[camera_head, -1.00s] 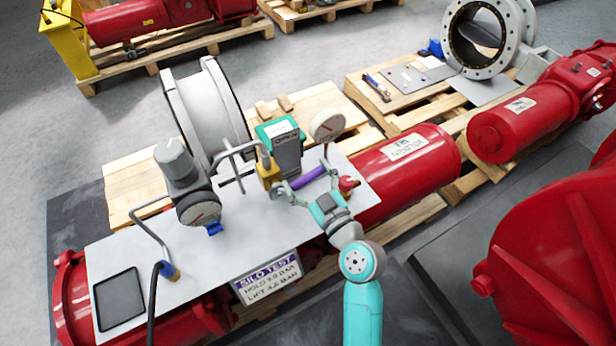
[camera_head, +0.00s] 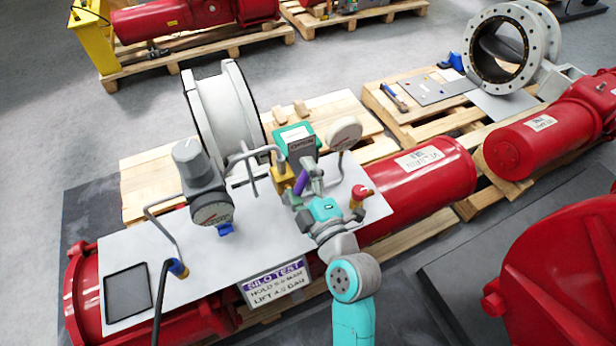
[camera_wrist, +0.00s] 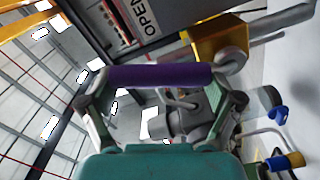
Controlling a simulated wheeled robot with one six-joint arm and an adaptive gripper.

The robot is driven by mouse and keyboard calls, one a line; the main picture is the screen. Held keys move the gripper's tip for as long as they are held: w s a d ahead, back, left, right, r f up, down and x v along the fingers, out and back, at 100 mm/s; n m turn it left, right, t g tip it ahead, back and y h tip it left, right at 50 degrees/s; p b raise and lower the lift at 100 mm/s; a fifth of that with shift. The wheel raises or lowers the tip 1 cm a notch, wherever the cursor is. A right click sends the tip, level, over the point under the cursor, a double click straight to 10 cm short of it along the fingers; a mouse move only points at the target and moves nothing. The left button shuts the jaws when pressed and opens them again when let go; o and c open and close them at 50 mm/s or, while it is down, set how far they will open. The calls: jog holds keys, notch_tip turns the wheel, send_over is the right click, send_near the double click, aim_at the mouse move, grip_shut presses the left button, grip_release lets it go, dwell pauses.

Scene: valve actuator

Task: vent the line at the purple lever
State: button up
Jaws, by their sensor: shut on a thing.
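The purple lever (camera_head: 301,181) belongs to the yellow valve body (camera_head: 281,183) on the white panel. In the head view it stands steeply, partly hidden by my gripper (camera_head: 312,186). In the wrist view the lever (camera_wrist: 160,76) lies across the picture between the fingers of my gripper (camera_wrist: 160,92). The gripper is shut on the lever.
A regulator with a dial (camera_head: 211,212) and bent pipe are left. The green-and-grey box (camera_head: 297,140) is behind. The panel's front left holds a dark screen (camera_head: 127,292).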

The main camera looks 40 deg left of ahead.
jog(key=shift+s+a+n, duration=0.25)
jog(key=shift+s+n, duration=0.35)
jog(key=shift+n, duration=0.4)
jog(key=shift+s+a+n, duration=0.25)
jog(key=shift+s+n, duration=0.35)
jog(key=shift+n, duration=0.4)
jog(key=o, duration=1.4)
jog(key=shift+r, duration=0.1)
jog(key=shift+d, duration=0.1)
jog(key=v, duration=1.1)
jog(key=shift+s+d, duration=0.15)
jog(key=shift+d, duration=0.25)
